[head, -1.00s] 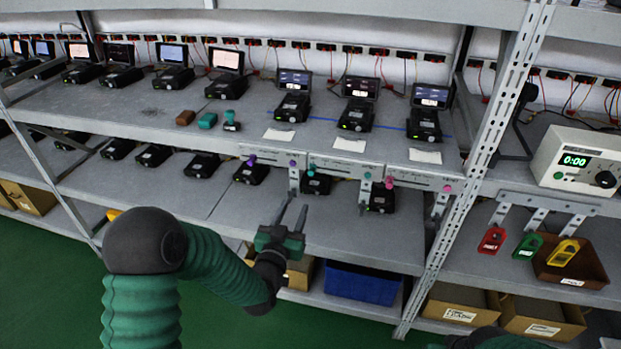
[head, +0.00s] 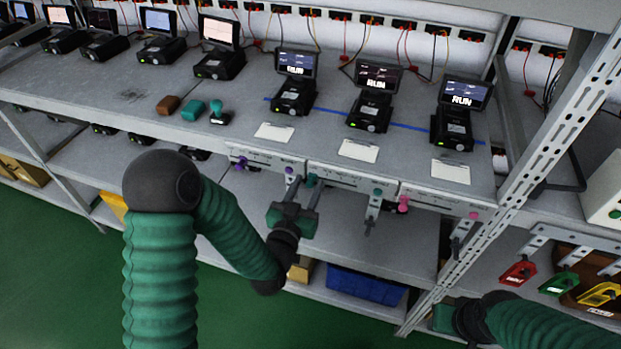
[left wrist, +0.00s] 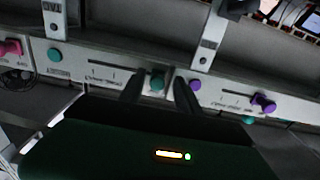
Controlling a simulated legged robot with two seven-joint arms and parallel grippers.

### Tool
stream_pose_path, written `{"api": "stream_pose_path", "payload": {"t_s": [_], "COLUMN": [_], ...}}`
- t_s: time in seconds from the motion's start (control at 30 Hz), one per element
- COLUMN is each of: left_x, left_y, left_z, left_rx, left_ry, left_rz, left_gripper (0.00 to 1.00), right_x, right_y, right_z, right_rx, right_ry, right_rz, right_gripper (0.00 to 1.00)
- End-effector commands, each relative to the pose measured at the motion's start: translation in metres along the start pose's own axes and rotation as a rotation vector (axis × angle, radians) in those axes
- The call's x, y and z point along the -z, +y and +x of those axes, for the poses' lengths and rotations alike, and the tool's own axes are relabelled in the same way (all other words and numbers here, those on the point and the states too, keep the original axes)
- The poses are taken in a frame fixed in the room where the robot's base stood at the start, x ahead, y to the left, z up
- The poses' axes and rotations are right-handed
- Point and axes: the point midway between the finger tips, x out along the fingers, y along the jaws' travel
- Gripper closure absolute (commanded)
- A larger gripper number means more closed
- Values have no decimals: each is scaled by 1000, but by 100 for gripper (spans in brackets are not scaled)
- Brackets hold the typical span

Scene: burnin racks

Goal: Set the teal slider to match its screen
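The teal slider knob (head: 311,180) sits at the left end of the middle panel (head: 345,180) on the shelf's front edge. The teal button (head: 377,191) is near that panel's right end. Above the middle panel, a black device's screen (head: 378,76) reads RUN; smaller marks are unreadable. My left gripper (head: 303,186) is open, its fingertips up at the panel edge. In the left wrist view, the teal knob (left wrist: 157,82) shows between the two dark fingers (left wrist: 160,92); contact cannot be told. My right gripper (head: 452,318) is low at the right, its fingers unclear.
A purple knob (head: 242,163) and a pink knob (head: 403,203) sit on the neighbouring panels. White cards (head: 358,149) lie on the shelf. A slotted rack post (head: 530,180) stands at the right. Red, green and yellow tags (head: 518,272) hang beyond it.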

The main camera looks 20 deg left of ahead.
Motion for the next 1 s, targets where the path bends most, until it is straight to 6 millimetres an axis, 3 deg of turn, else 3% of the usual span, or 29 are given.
{"api": "stream_pose_path", "payload": {"t_s": [0.13,0.43,1.0], "left_x": [-1,-2,-2], "left_y": [0,0,0], "left_z": [1,3,3], "left_rx": [-1,-1,0], "left_ry": [-1,-5,-5], "left_rz": [0,0,0], "left_gripper": [61,100,100], "right_x": [0,0,0], "right_y": [0,0,0], "right_z": [0,0,0], "right_rx": [0,0,0], "right_ry": [0,0,0], "right_rz": [0,0,0], "right_gripper": [64,64,64]}}
